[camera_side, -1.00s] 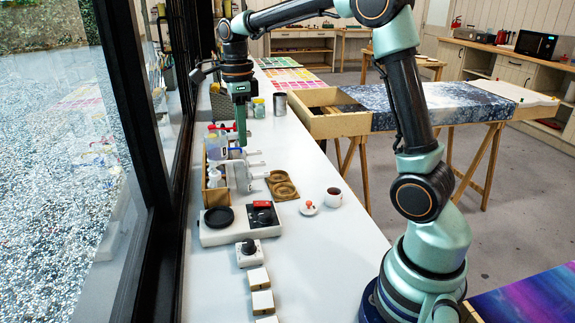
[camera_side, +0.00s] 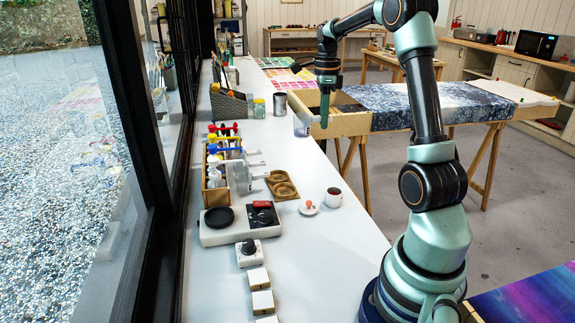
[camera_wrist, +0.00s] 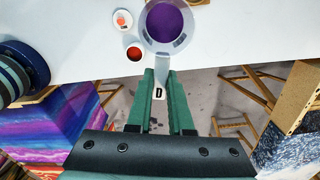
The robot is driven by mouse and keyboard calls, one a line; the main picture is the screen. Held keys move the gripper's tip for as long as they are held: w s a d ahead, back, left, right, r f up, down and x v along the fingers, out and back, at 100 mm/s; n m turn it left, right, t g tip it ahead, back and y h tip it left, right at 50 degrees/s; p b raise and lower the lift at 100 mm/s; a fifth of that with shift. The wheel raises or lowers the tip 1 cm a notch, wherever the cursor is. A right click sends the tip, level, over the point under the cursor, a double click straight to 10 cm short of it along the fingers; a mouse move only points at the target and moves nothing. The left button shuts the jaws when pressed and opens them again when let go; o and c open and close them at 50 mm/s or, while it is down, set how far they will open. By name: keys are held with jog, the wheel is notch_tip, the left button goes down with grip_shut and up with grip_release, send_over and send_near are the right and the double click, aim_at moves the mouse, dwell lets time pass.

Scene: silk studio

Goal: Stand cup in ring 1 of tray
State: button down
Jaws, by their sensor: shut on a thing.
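My gripper (camera_side: 324,112) is shut on the handle of a clear cup (camera_side: 301,128). In the wrist view my gripper's fingers (camera_wrist: 160,92) pinch the handle, and the cup (camera_wrist: 148,40) shows purple liquid from above. It looks about upright, held off the bench, near the bench's right edge. The brown tray (camera_side: 270,180) with two round rings lies on the bench, nearer the side camera than my gripper and to its left. Both rings look empty. I cannot tell which is ring 1. The tray does not show in the wrist view.
A hotplate unit (camera_side: 240,224), a small white dish (camera_side: 309,209) and a white mug of dark red liquid (camera_side: 333,197) stand near the tray. A metal can (camera_side: 280,104) stands farther back.

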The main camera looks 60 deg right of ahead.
notch_tip(320, 180, down, 13)
jog(key=shift+w+a+f, duration=0.3)
jog(key=shift+w+a, duration=0.3)
jog(key=shift+w+a+f, duration=0.3)
jog(key=shift+w+a, duration=0.25)
jog(key=shift+w+a+f, duration=0.3)
jog(key=shift+w+a, duration=0.3)
jog(key=shift+a+f, duration=0.1)
jog(key=shift+f, duration=1.25)
jog(key=shift+f, duration=0.35)
jog(key=c, duration=0.7)
grip_release()
jog(key=shift+c, duration=0.2)
jog(key=shift+r, duration=0.1)
